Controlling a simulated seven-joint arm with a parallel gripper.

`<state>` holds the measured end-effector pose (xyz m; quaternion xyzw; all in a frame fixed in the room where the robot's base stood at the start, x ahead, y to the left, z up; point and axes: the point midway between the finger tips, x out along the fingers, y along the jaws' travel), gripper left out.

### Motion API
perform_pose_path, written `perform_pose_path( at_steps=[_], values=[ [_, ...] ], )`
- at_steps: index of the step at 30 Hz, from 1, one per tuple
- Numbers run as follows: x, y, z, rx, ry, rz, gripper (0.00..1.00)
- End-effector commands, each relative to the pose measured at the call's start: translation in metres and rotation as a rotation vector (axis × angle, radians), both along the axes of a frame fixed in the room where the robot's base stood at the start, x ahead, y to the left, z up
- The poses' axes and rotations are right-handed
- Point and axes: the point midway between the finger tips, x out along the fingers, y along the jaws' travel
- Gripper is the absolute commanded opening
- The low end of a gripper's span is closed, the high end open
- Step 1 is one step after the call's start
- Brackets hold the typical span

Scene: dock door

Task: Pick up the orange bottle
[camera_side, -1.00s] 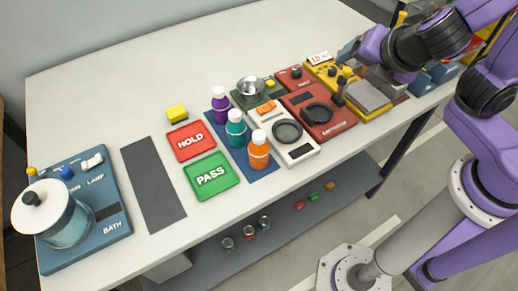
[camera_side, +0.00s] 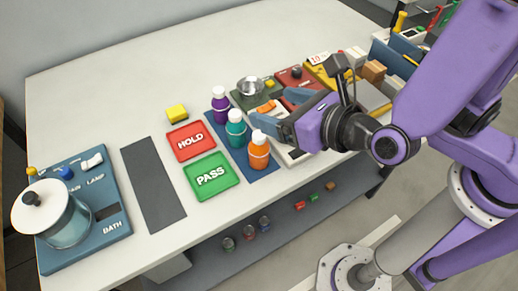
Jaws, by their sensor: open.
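The orange bottle (camera_side: 259,155) stands upright with a white cap on a blue mat (camera_side: 266,174), nearest the table's front edge. A teal bottle (camera_side: 236,133) and a purple bottle (camera_side: 220,107) stand behind it in a row on the same mat. My gripper (camera_side: 262,121) is open and empty, just right of the orange bottle and about level with its cap, its fingers pointing left. One finger reaches close to the orange bottle's cap; I cannot tell whether they touch. My gripper partly hides the white device behind it.
A red HOLD tray (camera_side: 191,141) and a green PASS tray (camera_side: 211,177) lie left of the bottles. A yellow block (camera_side: 177,113) sits behind HOLD. A blue BATH station (camera_side: 112,226) is at far left. The table's back left is clear.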

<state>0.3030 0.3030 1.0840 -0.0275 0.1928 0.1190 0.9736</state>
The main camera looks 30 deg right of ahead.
Motion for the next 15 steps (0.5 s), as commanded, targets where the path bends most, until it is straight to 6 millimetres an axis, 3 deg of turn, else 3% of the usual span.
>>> perform_pose_path(
  at_steps=[8, 15],
  values=[
    [0.000, -0.002, -0.050, -0.012, 0.000, -0.001, 0.80],
    [0.000, -0.002, -0.108, -0.012, 0.000, 0.000, 0.80]
  ],
)
